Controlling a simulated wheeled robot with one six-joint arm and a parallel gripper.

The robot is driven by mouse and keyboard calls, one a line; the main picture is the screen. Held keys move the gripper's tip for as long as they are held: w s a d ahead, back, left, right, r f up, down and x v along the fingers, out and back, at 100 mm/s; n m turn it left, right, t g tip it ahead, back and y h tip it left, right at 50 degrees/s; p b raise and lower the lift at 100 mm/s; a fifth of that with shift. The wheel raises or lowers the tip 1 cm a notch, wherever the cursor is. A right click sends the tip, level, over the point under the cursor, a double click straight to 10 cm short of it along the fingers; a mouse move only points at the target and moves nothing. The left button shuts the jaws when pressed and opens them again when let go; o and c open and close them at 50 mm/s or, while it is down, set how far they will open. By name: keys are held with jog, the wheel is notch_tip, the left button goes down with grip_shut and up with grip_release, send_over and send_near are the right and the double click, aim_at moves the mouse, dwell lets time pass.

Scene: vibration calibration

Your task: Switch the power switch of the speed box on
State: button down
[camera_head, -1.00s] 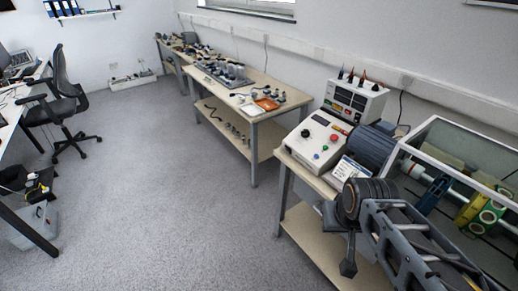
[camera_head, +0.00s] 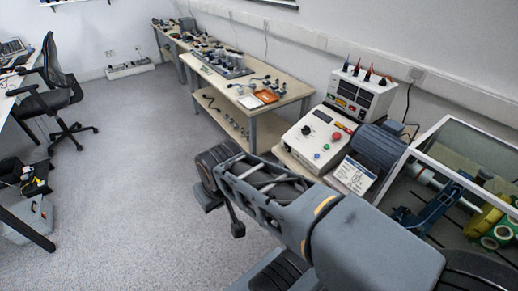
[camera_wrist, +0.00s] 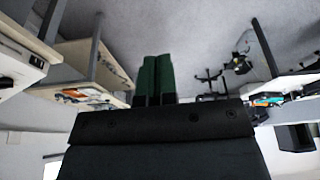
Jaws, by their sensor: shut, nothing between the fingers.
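A white sloped control box (camera_head: 306,145) with a dark knob and red and green buttons stands on the near bench; it looks like the speed box. Its power switch is too small to make out. My arm reaches across the lower middle of the head view, left of and nearer than this box, and covers part of the bench front. My gripper (camera_wrist: 155,80) shows in the wrist view with its two dark green fingers together and nothing between them. It points over open floor, apart from the box. The wrist view is upside down.
A taller white unit (camera_head: 360,98) with displays and cable plugs stands behind the box. A motor (camera_head: 378,145) and a glass-covered rig (camera_head: 485,150) are to its right. A second bench (camera_head: 283,108) holds small parts. The floor (camera_head: 125,190) on the left is clear up to the office chair (camera_head: 62,95).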

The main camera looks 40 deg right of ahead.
aim_at(288, 150)
jog(key=shift+d, duration=0.15)
jog(key=w+d+f+n+g+h+b, duration=0.3)
jog(key=w+d+f+n+h+b, duration=0.4)
jog(key=d, duration=0.6)
jog(key=w+d+f+n+g+h+b, duration=0.4)
jog(key=w+d+f+n+h+b, duration=0.4)
jog(key=w+d+f+h, duration=0.2)
jog(key=w+d+f, duration=0.2)
jog(key=d, duration=0.1)
jog(key=shift+w+f+n+h, duration=0.15)
jog(key=shift+n+h, duration=0.15)
jog(key=shift+n, duration=0.1)
jog(key=s+d, duration=0.1)
jog(key=d, duration=0.3)
jog(key=s+d, duration=0.1)
jog(key=d, duration=0.4)
jog(key=d+b, duration=0.1)
jog(key=d, duration=0.3)
jog(key=shift+s+d, duration=0.35)
jog(key=shift+s, duration=0.05)
